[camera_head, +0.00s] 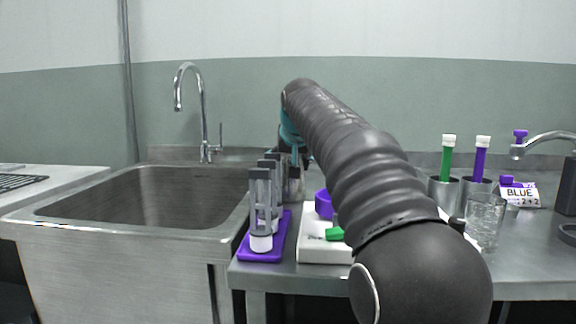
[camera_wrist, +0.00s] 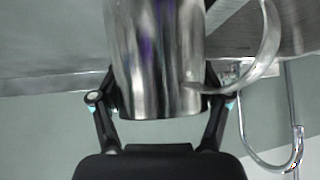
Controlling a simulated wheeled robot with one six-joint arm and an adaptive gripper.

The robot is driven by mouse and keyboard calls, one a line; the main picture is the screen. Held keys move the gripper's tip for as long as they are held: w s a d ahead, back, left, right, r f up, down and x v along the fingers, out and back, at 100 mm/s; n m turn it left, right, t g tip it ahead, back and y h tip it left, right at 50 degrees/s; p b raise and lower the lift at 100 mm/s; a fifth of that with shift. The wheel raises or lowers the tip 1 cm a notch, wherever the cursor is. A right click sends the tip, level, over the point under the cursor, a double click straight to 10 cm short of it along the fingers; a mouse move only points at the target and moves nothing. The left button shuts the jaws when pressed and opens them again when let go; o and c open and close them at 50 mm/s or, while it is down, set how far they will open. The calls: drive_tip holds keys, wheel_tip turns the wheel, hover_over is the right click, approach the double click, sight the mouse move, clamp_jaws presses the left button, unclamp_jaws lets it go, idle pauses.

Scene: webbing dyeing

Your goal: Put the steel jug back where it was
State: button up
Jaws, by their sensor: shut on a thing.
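The steel jug (camera_wrist: 150,65) fills the top middle of the wrist view, shiny, with a curved handle (camera_wrist: 268,50) on its right side. My gripper (camera_wrist: 162,103) is shut on the jug, one finger on each side of its body. In the head view my arm reaches to the back of the counter beside the sink, and its dark links hide most of the gripper and jug. I cannot tell whether the jug touches the counter.
A purple rack (camera_head: 262,251) with grey-topped tubes stands left of my arm, by the sink (camera_head: 150,195). A white device (camera_head: 318,248) lies close by.

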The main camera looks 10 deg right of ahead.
drive_tip(key=shift+f, duration=0.15)
drive_tip(key=o, duration=1.4)
drive_tip(key=shift+s+r, duration=0.2)
drive_tip(key=shift+r, duration=0.2)
drive_tip(key=p+v, duration=0.1)
drive_tip(key=v, duration=1)
drive_tip(key=shift+s, duration=0.2)
drive_tip(key=shift+r, duration=0.1)
